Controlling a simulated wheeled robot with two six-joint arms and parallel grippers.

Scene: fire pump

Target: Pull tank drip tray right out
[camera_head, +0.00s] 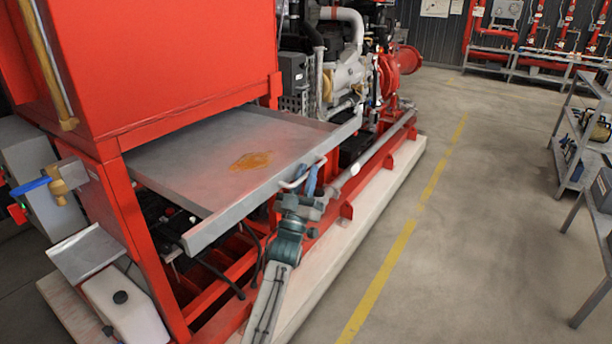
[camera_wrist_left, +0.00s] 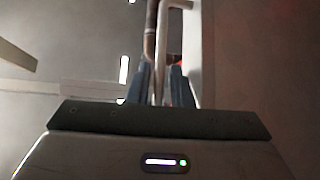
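The tank drip tray (camera_head: 225,160) is a grey metal tray under the red tank, slid partly out toward the right, with an orange-brown stain (camera_head: 252,161) on its floor. A pale bar handle (camera_head: 300,174) sits on its front lip. My left gripper (camera_head: 311,181) is at this handle, its blue fingers around the bar. In the left wrist view, the fingers (camera_wrist_left: 161,84) are close together with the handle bar (camera_wrist_left: 159,55) between them, and look shut on it. The tray's rear part is hidden under the tank. My right gripper is not in view.
The red tank (camera_head: 165,60) stands above the tray on a red frame over a pale plinth (camera_head: 345,235). A pump engine (camera_head: 345,75) is behind. The floor with a yellow line (camera_head: 400,250) is clear to the right, up to a grey shelf rack (camera_head: 568,150).

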